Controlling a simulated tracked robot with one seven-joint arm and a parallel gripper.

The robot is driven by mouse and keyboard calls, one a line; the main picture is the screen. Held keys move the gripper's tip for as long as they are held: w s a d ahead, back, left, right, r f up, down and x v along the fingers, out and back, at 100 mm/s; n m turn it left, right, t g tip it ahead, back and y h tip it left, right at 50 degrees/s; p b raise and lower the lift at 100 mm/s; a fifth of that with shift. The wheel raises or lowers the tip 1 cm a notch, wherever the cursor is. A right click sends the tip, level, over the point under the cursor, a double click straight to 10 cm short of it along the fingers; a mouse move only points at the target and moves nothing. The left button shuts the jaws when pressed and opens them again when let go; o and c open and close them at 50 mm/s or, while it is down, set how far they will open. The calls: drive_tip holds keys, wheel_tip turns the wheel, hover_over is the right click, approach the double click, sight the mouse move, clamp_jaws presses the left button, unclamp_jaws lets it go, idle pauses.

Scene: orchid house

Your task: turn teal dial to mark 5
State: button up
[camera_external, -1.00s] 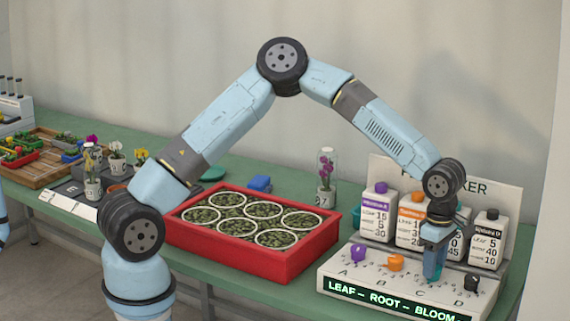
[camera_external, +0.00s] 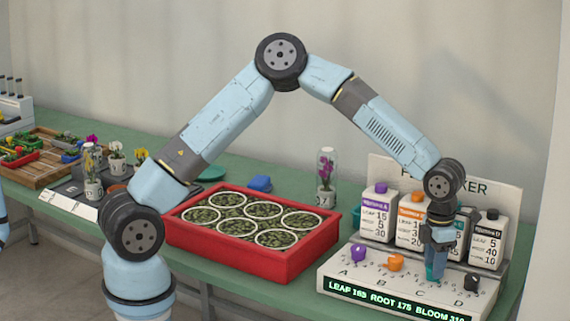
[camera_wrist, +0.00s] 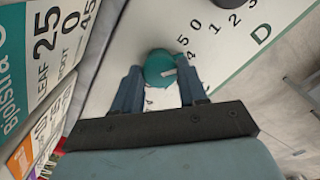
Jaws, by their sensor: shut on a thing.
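In the wrist view the line points right, toward a partly hidden mark by the right finger that looks like 4. The marks 5 and 0 show just above it. My gripper (camera_wrist: 160,78) is shut on the teal dial, one finger on either side. In the external view my gripper (camera_external: 436,262) points down at the panel's C position, largely covering the dial.
A purple dial (camera_external: 358,252), an orange dial (camera_external: 395,262) and a black dial (camera_external: 472,282) stand on the same panel. Labelled bottles (camera_external: 376,215) stand behind. The display (camera_external: 395,301) reads LEAF 165 ROOT 175 BLOOM 310. A red tray (camera_external: 285,263) is to the left.

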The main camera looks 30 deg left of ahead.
drive_tip(key=shift+w+r+n, duration=0.1)
drive_tip(key=shift+n, duration=1.7)
drive_tip(key=o, duration=1)
drive_tip(key=shift+o, duration=0.2)
wheel_tip(320, 180, up, 14)
drive_tip(key=shift+f, duration=0.25)
drive_tip(key=shift+w, duration=0.1)
